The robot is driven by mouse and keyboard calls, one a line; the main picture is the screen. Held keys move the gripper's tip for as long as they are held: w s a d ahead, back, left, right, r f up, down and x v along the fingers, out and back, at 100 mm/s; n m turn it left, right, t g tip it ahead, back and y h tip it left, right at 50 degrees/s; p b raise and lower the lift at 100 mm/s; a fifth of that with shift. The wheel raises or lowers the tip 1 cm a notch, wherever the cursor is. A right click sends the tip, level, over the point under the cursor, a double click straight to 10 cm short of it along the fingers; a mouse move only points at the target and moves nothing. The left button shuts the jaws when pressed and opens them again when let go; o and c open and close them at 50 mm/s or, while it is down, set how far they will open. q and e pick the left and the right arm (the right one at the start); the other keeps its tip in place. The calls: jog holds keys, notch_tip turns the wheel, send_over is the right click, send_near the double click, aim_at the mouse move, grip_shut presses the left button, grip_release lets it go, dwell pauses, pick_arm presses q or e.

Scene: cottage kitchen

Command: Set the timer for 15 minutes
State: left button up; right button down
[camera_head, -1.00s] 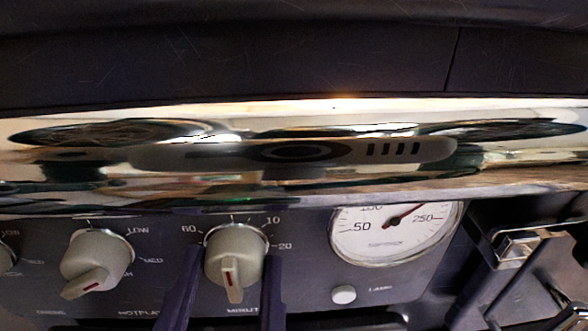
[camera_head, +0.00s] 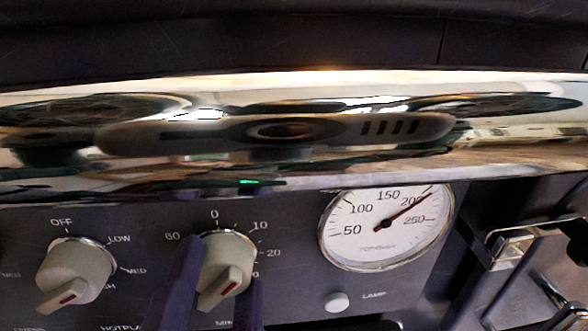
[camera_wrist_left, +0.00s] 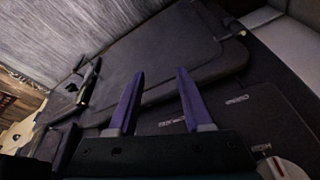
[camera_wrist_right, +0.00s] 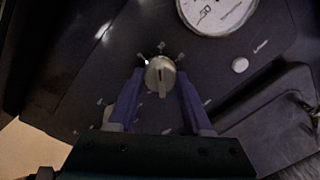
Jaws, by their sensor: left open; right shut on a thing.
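The timer knob (camera_head: 222,272) is a grey-white dial on the dark stove panel, with marks 60, 0, 10 and 20 around its top. Its red-marked grip points down and to the left. My right gripper (camera_head: 222,265) is shut on it, one purple finger on each side. In the right wrist view the knob (camera_wrist_right: 160,76) sits between the fingertips of that gripper (camera_wrist_right: 160,82). The lower scale marks are partly hidden by the fingers. My left gripper (camera_wrist_left: 155,85) shows only in the left wrist view, open and empty in front of dark stove panels.
A hotplate knob (camera_head: 75,272) is to the left of the timer. A round thermometer dial (camera_head: 388,230) and a lamp button (camera_head: 337,302) are to the right. A shiny chrome rail (camera_head: 300,150) runs across above the panel.

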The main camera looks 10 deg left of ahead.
jog(key=m+b, duration=0.1)
jog(key=m, duration=0.2)
jog(key=shift+d+f+m, duration=0.1)
jog(key=shift+f+m, duration=0.05)
jog(key=shift+m, duration=0.15)
jog(key=shift+m+y+b, duration=0.3)
jog(key=shift+m+b, duration=0.45)
jog(key=shift+m, duration=0.85)
jog(key=shift+c, duration=1.6)
grip_release()
jog(key=shift+w, duration=0.1)
jog(key=p+v, duration=0.1)
jog(key=v, duration=0.9)
jog(key=shift+r, duration=0.3)
